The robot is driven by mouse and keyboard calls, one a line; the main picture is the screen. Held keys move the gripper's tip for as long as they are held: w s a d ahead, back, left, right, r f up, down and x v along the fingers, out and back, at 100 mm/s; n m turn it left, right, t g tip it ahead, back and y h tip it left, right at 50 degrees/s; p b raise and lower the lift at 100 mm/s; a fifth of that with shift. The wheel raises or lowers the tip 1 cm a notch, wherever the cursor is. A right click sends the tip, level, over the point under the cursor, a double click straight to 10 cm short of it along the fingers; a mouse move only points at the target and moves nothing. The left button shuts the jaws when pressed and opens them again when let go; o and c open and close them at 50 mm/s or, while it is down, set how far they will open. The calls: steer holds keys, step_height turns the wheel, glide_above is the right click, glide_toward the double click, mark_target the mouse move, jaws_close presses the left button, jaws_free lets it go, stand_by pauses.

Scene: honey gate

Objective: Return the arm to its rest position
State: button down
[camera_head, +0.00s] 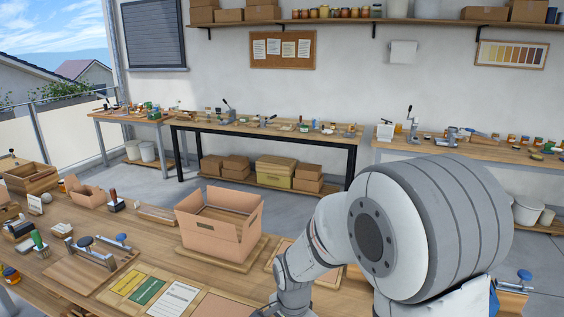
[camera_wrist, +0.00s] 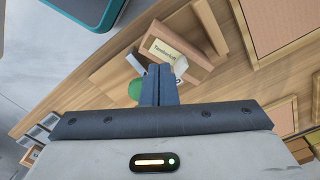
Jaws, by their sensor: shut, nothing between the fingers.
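In the wrist view my gripper (camera_wrist: 160,84) has its two dark fingers pressed together, with nothing between them. It is above a wooden table, in front of a small brown box with a white label (camera_wrist: 172,52). A round green thing (camera_wrist: 135,90) shows just left of the fingers, partly hidden. In the head view my arm reaches down at the lower right, bent toward the table, and my gripper is out of that frame.
An open cardboard box (camera_head: 222,238) stands on a board on the near wooden table (camera_head: 150,228). Stamps, trays and cards lie to its left. Flat framed panels (camera_wrist: 280,25) show in the wrist view. Workbenches line the back wall, with grey floor (camera_head: 340,200) between.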

steer(key=s+d+r+n+t, duration=0.3)
steer(key=s+d+r+n, duration=0.7)
steer(key=r, duration=0.6)
steer(key=s+d, duration=0.2)
steer(key=shift+s+d, duration=0.2)
steer(key=shift+d, duration=0.2)
